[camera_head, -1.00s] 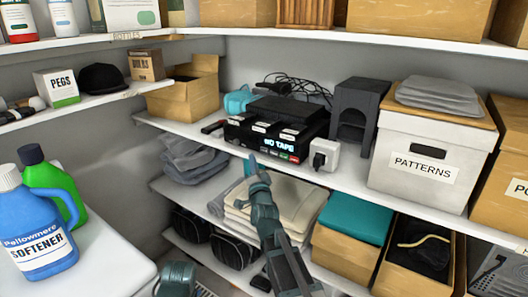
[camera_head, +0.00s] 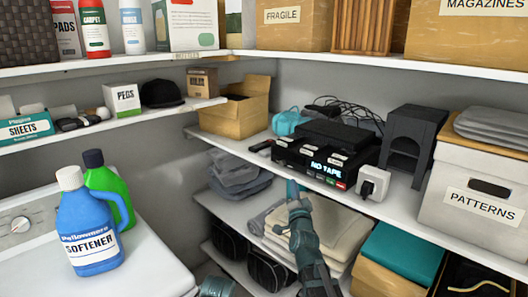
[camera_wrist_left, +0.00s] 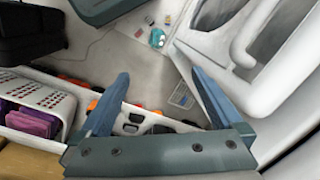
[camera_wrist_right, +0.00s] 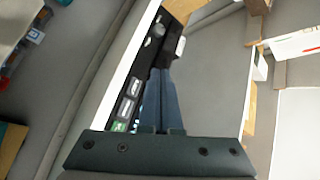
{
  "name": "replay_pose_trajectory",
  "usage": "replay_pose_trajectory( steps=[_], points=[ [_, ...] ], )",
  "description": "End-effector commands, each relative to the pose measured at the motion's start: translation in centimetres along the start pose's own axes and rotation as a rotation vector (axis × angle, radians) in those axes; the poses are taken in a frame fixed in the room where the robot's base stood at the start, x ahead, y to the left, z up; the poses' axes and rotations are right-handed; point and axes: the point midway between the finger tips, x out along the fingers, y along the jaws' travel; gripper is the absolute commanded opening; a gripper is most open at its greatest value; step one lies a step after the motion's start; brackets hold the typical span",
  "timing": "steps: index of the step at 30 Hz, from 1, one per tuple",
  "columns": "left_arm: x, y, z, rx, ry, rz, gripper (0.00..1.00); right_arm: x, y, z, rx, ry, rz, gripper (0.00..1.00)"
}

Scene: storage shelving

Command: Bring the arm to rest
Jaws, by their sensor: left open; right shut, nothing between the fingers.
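My right gripper (camera_head: 292,188) is in front of the middle shelf in the head view, below the black NO TAPE device, with its arm coming up from the bottom edge. In the right wrist view its two fingers (camera_wrist_right: 160,80) lie together with nothing between them. My left gripper (camera_wrist_left: 160,85) shows in the left wrist view with its two blue fingers wide apart and nothing between them. A teal part of my arm shows at the bottom edge of the head view.
The NO TAPE device (camera_head: 322,160) and the folded cream cloths (camera_head: 338,226) are close around the right gripper in the picture. A blue softener bottle (camera_head: 88,225) stands on the white machine at left. A white basket (camera_wrist_left: 40,98) is below the left gripper.

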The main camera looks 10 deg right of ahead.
Motion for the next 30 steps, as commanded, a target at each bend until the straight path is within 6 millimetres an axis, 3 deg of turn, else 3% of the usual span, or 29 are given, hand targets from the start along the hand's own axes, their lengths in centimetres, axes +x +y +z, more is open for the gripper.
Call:
replay_pose_trajectory(
  steps=[5, 8, 12, 15, 19, 24, 27, 30],
  points=[
    [-1.0, -0.1, 0.1, 0.0, 0.0, 0.0, 1.0, -2.9, 0.0, 7.5, -0.155, -0.282, 0.103, 0.0],
    [-1.6, -0.1, 0.1, 0.0, 0.0, 0.0, 1.0, -6.5, 0.8, 12.6, -0.294, -0.509, 0.182, 0.0],
    [-2.4, -0.2, 0.1, 0.0, 0.0, 0.0, 1.0, -13.2, 2.4, 18.0, -0.496, -0.825, 0.281, 0.0],
    [-2.9, -0.3, 0.2, 0.0, 0.0, 0.0, 1.0, -18.8, 3.6, 20.2, -0.644, -1.049, 0.347, 0.0],
    [-3.6, -0.3, 0.2, 0.0, 0.0, 0.0, 1.0, -26.2, 4.9, 20.9, -0.822, -1.327, 0.43, 0.0],
    [-4.2, -0.4, 0.2, 0.0, 0.0, 0.0, 1.0, -33.9, 5.7, 19.4, -0.996, -1.615, 0.524, 0.0],
    [-4.4, -0.4, 0.3, 0.0, 0.0, 0.0, 1.0, -36.8, 5.8, 18.3, -1.055, -1.726, 0.564, 0.0],
    [-4.5, -0.4, 0.3, 0.0, 0.0, 0.0, 1.0, -38.4, 5.8, 17.6, -1.089, -1.792, 0.587, 0.0]
  ],
)
